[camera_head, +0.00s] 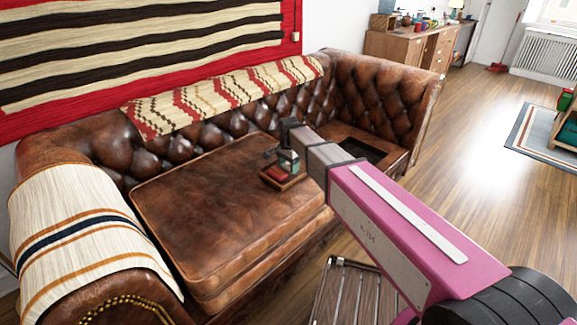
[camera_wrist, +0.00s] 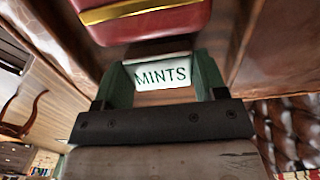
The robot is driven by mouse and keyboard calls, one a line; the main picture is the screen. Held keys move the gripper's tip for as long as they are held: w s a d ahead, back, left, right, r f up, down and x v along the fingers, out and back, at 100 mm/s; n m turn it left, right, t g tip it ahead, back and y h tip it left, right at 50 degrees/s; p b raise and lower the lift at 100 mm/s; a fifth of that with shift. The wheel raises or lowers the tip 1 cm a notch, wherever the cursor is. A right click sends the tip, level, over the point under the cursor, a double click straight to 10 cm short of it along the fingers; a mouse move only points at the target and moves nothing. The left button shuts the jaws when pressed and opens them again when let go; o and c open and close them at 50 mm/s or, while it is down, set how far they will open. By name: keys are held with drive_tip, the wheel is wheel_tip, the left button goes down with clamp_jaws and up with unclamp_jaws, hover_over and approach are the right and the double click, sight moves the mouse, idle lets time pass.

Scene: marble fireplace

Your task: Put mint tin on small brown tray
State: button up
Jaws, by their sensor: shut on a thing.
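The mint tin (camera_wrist: 163,75), with a white face reading MINTS, is between the fingers of my gripper (camera_wrist: 160,82) in the wrist view. In the head view the tin (camera_head: 289,161) is small and partly hidden by my gripper (camera_head: 287,150), which is shut on it. The small brown tray (camera_head: 293,183) lies on the leather sofa seat, and the tin appears over its back right part. I cannot tell whether the tin touches the tray.
A red item (camera_head: 277,173) is on the tray; in the wrist view a red item with a gold band (camera_wrist: 140,22) is close to the tin. The brown sofa (camera_head: 200,205) seat around the tray is clear. A slatted wooden table (camera_head: 350,295) stands in front.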

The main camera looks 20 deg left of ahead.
sight(289, 165)
drive_tip(key=shift+f, duration=0.2)
drive_tip(key=o, duration=0.9)
wheel_tip(289, 165, up, 12)
drive_tip(key=d+f+n, duration=0.1)
drive_tip(key=d+f, duration=0.4)
drive_tip(key=d, duration=0.8)
drive_tip(key=d+f+n, duration=0.1)
drive_tip(key=d+f, duration=0.3)
drive_tip(key=d, duration=0.9)
drive_tip(key=s+d+f+n, duration=0.1)
drive_tip(key=s+d+f, duration=0.1)
drive_tip(key=d, duration=0.5)
drive_tip(key=s+d+f+n, duration=0.1)
drive_tip(key=s+d, duration=0.3)
drive_tip(key=d, duration=0.4)
drive_tip(key=s+d+f+n, duration=0.1)
drive_tip(key=s+d+f, duration=0.2)
drive_tip(key=d, duration=0.4)
drive_tip(key=shift+s+d+f, duration=0.2)
drive_tip(key=shift+s+f, duration=0.15)
drive_tip(key=shift+f, duration=0.15)
